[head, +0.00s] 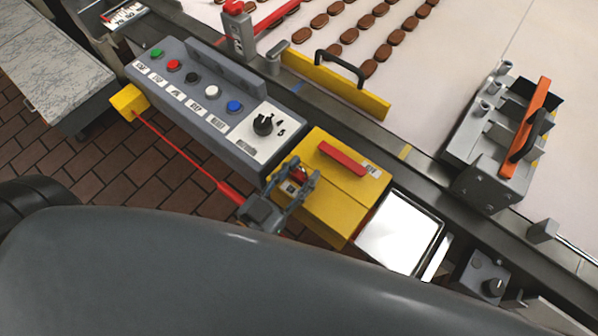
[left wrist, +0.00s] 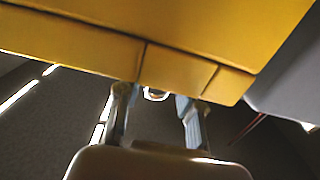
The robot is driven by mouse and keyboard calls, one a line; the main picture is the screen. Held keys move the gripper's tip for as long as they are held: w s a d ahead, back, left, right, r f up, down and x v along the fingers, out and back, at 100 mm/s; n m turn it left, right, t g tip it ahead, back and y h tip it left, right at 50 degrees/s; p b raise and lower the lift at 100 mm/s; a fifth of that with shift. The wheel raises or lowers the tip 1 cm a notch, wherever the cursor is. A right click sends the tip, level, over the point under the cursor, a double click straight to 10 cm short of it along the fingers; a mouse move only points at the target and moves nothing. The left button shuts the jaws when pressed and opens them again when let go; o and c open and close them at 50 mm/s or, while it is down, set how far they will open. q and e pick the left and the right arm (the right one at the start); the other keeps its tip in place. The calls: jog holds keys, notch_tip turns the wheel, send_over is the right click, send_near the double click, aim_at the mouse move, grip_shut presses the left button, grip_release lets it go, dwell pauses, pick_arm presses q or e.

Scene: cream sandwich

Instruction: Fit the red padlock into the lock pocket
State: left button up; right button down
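My left gripper (head: 293,181) is at the near left side of the yellow box (head: 338,210), its two fingers apart. A small red piece (head: 299,174), which looks like the red padlock, shows between the fingers against the box; its shape is mostly hidden. In the left wrist view the fingers (left wrist: 157,112) reach up to the lower edge of the yellow box (left wrist: 180,70). A small pale metal loop (left wrist: 156,94) shows between them, with gaps on both sides. I cannot make out the lock pocket. My right gripper is in neither view.
A grey control panel (head: 218,88) with coloured buttons and a rotary switch stands left of the box. A red cord (head: 180,149) runs from a yellow block (head: 129,101) toward my gripper. The conveyor is behind.

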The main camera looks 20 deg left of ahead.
pick_arm(q)
jog(key=o, duration=0.5)
jog(key=shift+c, duration=0.2)
jog(key=shift+r, duration=0.1)
jog(key=shift+s, duration=0.3)
jog(key=v, duration=1.1)
jog(key=shift+s+a, duration=0.2)
